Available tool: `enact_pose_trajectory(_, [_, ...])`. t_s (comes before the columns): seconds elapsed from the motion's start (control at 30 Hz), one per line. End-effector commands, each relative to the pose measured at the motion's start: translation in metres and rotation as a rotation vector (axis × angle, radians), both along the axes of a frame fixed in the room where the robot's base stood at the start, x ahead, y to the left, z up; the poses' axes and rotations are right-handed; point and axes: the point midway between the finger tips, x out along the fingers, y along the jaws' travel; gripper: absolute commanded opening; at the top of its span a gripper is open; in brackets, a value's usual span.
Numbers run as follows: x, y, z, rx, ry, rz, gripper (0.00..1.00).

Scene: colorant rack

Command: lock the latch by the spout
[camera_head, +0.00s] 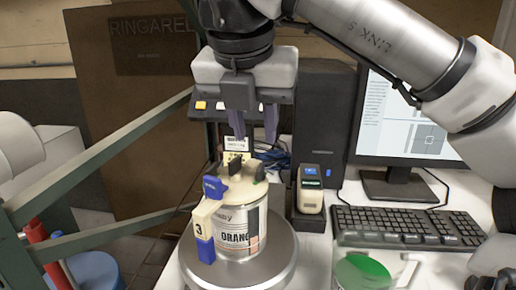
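A paint can (231,232) labelled "ORANG..." stands upright with a cream lid (240,187). At its front left is a cream spout block (201,222) marked 3, with a blue lower end (206,251). A blue latch-like piece (214,188) sits on the lid by the spout block; I cannot tell its locked state. A dark upright piece (235,166) and a green one (260,173) stand at the lid's back. My gripper (255,135) points down above the lid's back, fingers apart and empty, with no contact visible.
The can rests on a round metal platform (265,272). A handheld device in a stand (311,192), a black tower (322,118), a keyboard (408,228), a monitor (400,125) and a green-topped can (361,270) stand right. Green frame bars (95,237) run along the left.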

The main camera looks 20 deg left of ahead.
Motion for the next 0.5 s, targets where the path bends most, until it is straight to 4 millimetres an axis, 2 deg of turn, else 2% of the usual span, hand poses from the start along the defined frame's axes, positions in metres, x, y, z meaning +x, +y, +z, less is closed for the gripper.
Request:
enact_pose_trajectory(0.03, [-0.004, 0.0, 0.016, 0.001, 0.0, 0.003, 0.3])
enact_pose_trajectory(0.2, [-0.012, -0.002, 0.038, 0.0, -0.001, -0.001, 0.3])
enact_pose_trajectory(0.5, [-0.021, -0.004, 0.053, 0.0, 0.0, 0.0, 0.3])
